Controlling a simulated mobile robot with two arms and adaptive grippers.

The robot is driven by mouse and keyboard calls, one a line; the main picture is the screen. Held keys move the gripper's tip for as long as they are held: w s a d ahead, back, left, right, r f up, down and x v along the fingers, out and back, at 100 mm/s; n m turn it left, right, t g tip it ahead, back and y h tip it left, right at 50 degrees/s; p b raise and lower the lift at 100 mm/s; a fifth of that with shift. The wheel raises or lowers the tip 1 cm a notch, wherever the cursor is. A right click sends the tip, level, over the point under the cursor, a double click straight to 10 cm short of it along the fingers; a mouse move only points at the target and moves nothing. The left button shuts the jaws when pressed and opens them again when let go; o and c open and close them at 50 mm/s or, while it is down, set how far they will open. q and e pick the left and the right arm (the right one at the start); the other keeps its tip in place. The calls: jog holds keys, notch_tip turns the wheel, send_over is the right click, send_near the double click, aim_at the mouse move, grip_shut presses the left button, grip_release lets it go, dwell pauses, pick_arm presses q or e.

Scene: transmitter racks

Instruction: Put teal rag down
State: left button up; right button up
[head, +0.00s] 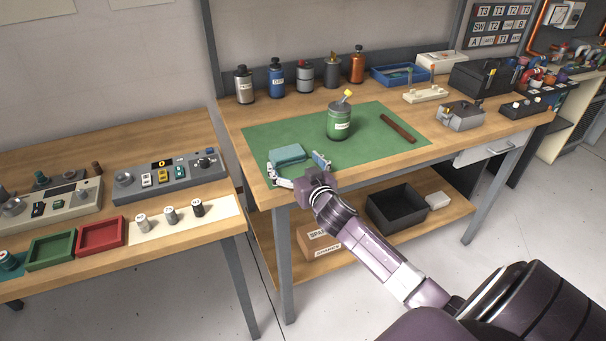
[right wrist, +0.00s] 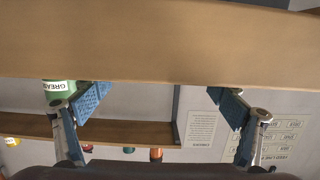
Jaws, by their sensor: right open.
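The teal rag (head: 288,154) lies folded on the left front part of the green mat (head: 365,163) on the right workbench. My right gripper (head: 297,165) is open at the bench's front edge, its fingers spread just in front of the rag. I cannot tell whether a finger touches the rag. In the right wrist view the open gripper (right wrist: 162,104) has nothing between its blue pads, and the rag does not show there. My left gripper is not in view.
A green grease can (head: 339,122) stands on the mat, also at the left of the right wrist view (right wrist: 58,91). A brown bar (head: 398,129) lies right of it. Several bottles line the bench's back. The mat's front middle is clear. A dark bin (head: 398,207) sits below.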

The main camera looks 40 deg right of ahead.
jog(key=v, duration=0.8)
jog(key=shift+s, duration=0.25)
